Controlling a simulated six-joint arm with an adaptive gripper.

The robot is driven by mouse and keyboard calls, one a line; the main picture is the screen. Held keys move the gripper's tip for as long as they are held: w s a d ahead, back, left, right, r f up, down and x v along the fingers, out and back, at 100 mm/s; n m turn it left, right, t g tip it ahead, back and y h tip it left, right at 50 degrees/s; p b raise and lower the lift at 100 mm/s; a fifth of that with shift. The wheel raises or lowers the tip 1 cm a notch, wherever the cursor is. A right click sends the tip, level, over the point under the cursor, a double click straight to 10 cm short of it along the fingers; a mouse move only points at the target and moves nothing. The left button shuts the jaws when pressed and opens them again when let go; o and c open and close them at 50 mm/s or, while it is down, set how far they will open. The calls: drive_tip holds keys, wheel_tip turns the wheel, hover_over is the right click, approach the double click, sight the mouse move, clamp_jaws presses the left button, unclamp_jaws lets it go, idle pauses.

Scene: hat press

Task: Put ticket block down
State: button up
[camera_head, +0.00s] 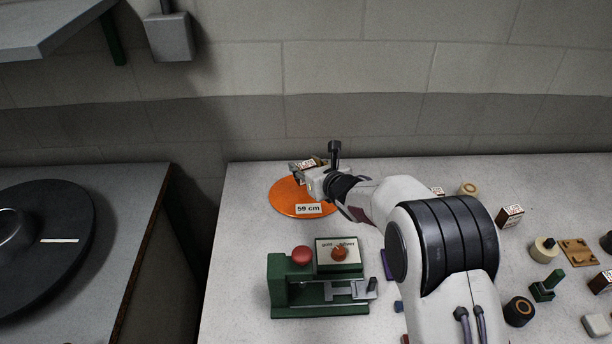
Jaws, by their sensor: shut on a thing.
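My gripper (308,172) is at the far left of the table, over the back part of an orange disc (287,198). It is shut on a small block with a patterned white face, the ticket block (300,167). The gripper body partly hides the block, and I cannot tell whether its underside touches the disc. The disc lies flat and carries a label reading "59 cm" (309,209) near its front edge.
A green press (292,284) with a red knob stands in front of the disc. Several small blocks, rings and stamps, including a dark block (510,216), lie on the right. A separate table (140,192) with a black round thing (60,255) is at left, across a gap.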

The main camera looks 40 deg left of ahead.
drive_tip(key=shift+f, duration=1.85)
drive_tip(key=shift+f, duration=0.15)
drive_tip(key=o, duration=1.1)
drive_tip(key=v, duration=1.2)
